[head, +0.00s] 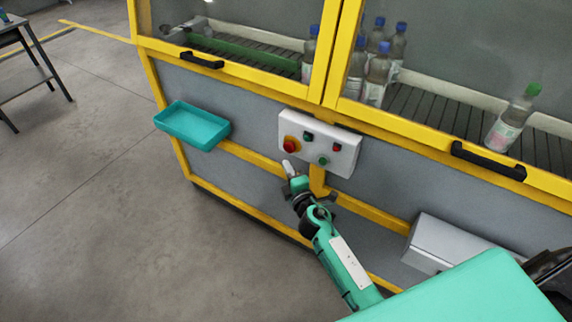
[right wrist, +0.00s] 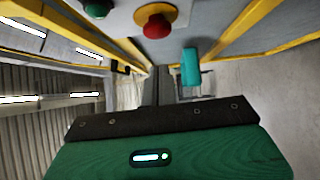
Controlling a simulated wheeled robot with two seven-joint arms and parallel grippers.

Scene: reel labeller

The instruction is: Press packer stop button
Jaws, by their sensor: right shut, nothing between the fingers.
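A white control box (head: 320,143) is fixed to the front of the yellow-framed machine. It carries a large red mushroom button (head: 291,145) at its left, a smaller red button (head: 337,148) at its right, and green buttons (head: 322,160). I cannot read any labels. My right gripper (head: 288,166) is shut and empty, just below the box's left end, apart from the large red button. In the right wrist view the red button on its yellow base (right wrist: 155,24) is above the closed fingers (right wrist: 160,84), with a green button (right wrist: 97,8) to its left. My left gripper is out of view.
A teal tray (head: 194,125) sticks out from the machine left of the box. Dark door handles (head: 202,60) jut out above. A grey box (head: 455,243) is at lower right. Bottles (head: 377,72) stand behind the glass.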

